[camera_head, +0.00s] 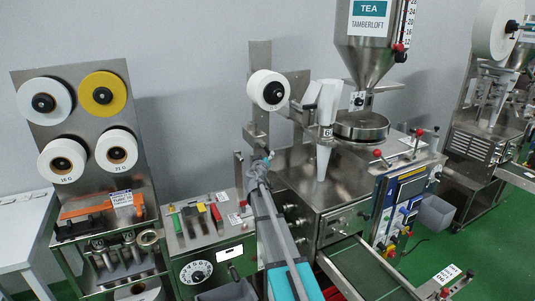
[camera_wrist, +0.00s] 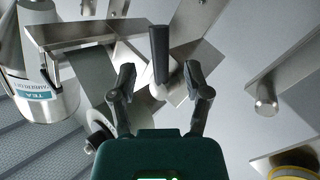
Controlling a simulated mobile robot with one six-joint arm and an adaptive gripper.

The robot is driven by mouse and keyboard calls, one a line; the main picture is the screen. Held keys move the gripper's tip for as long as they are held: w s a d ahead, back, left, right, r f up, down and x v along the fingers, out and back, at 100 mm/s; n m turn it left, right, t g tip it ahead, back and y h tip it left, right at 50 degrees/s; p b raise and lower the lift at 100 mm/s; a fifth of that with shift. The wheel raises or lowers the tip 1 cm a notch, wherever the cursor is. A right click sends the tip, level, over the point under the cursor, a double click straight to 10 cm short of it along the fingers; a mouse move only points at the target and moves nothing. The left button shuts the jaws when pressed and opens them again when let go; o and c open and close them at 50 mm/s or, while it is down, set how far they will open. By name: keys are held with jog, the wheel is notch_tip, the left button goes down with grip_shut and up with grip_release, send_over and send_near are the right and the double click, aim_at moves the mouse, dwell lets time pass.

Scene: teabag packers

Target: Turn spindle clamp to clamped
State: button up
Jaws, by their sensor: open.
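In the wrist view, a dark upright lever (camera_wrist: 160,55) on a bright metal block stands between and beyond the fingertips of my gripper (camera_wrist: 158,78). It looks like the spindle clamp handle; I cannot tell its clamped or released position. My gripper is open, with a finger on each side of the lever and no clear contact. In the head view, my gripper (camera_head: 262,162) is small and partly hidden by my arm, just below the white roll (camera_head: 268,91) on its metal post. The lever cannot be made out there.
The hopper (camera_head: 368,50) and steel machine body (camera_head: 305,180) stand right of my arm. A panel with white rolls and a yellow roll (camera_head: 103,94) stands at left. A bench with a dial (camera_head: 196,272) is below. A metal peg (camera_wrist: 265,98) projects at right in the wrist view.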

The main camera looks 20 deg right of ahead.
aim_at(267, 153)
jog(key=shift+x, duration=2.05)
grip_shut()
jog(key=shift+a, duration=0.25)
